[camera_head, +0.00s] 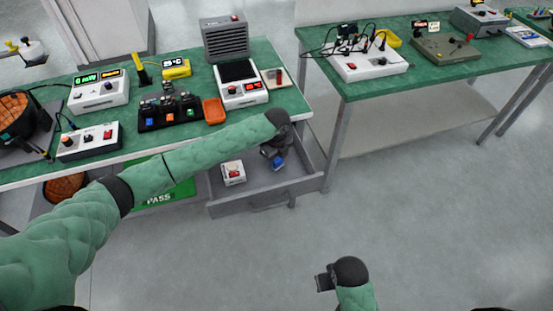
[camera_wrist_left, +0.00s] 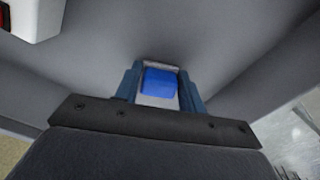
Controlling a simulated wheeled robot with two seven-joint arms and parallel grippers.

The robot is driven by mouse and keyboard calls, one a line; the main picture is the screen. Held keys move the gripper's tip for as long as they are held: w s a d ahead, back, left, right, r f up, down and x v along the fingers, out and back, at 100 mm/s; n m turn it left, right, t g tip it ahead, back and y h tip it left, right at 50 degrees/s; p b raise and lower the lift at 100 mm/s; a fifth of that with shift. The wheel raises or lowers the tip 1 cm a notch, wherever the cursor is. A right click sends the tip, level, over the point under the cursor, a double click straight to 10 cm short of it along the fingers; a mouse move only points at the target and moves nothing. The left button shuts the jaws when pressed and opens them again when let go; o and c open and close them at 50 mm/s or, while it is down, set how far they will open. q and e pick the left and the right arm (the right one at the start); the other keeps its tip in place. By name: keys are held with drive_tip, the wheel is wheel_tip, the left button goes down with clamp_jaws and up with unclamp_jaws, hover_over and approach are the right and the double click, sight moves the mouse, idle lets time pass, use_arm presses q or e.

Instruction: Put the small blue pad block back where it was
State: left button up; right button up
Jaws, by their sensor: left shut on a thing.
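The small blue pad block (camera_head: 277,163) is in my left gripper (camera_head: 271,157), inside the area of the grey open drawer or tray (camera_head: 240,207) under the green bench. In the left wrist view the blue block (camera_wrist_left: 160,82), with a pale grey part around it, sits between the two blue fingers of the left gripper (camera_wrist_left: 160,85). I cannot tell whether the block touches the tray floor. My right gripper (camera_head: 323,281) is low at the front, over bare floor, away from the tray. Its finger opening is not clear.
A white box with a red button (camera_head: 233,173) stands in the tray, left of my left gripper; it also shows in the wrist view (camera_wrist_left: 22,17). A green PASS mat (camera_head: 165,195) lies left.

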sight(277, 159)
use_arm(q)
drive_tip(key=shift+f, duration=0.15)
use_arm(e)
drive_tip(key=shift+f, duration=0.25)
use_arm(q)
drive_tip(key=shift+f, duration=0.1)
drive_tip(key=o, duration=1)
drive_tip(key=shift+o, duration=0.2)
drive_tip(key=shift+r, duration=0.45)
wheel_tip(277, 159, up, 10)
drive_tip(key=shift+f+b, duration=0.15)
drive_tip(key=shift+b, duration=0.85)
drive_tip(key=shift+r, duration=0.8)
use_arm(e)
wheel_tip(277, 159, up, 9)
drive_tip(key=s, duration=0.1)
drive_tip(key=shift+s+d, duration=0.15)
drive_tip(key=shift+s, duration=0.25)
drive_tip(key=shift+f, duration=0.1)
